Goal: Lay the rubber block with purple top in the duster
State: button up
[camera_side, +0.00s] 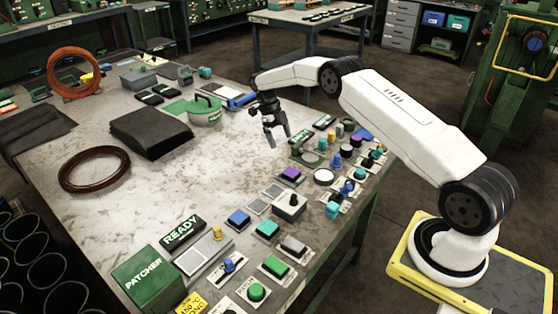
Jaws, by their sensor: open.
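A dark block with a purple top (290,174) sits on the table among small panels, toward the right side. My gripper (279,141) hangs above the table, fingers pointing down, open with nothing between them. In the picture it is up and slightly left of the purple-topped block, apart from it.
Coloured buttons and knobs crowd the table's right edge, including a teal block (267,229) and a blue block (238,218). A green PATCHER box (147,278) stands at the front. Black sheets (151,132) and a dark ring (94,169) lie left. The table's middle (200,175) is clear.

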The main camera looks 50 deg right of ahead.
jog(key=s+a+r+n+t, duration=0.2)
jog(key=s+a+r+n, duration=0.15)
jog(key=a+n, duration=0.4)
jog(key=s+a+r+n+t, duration=0.2)
jog(key=s+a+r+n, duration=0.15)
jog(key=n, duration=0.75)
jog(key=s+a+n+t, duration=0.1)
jog(key=s+a+n, duration=0.3)
jog(key=s+n, duration=0.4)
jog(key=s+a+r+n+t, duration=0.1)
jog(key=s+a+n+t, duration=0.1)
jog(key=s+a+n, duration=0.3)
jog(key=s+n, duration=0.4)
jog(key=s, duration=0.1)
jog(key=shift+r, duration=0.3)
jog(key=shift+w+n, duration=0.1)
jog(key=shift+n, duration=0.15)
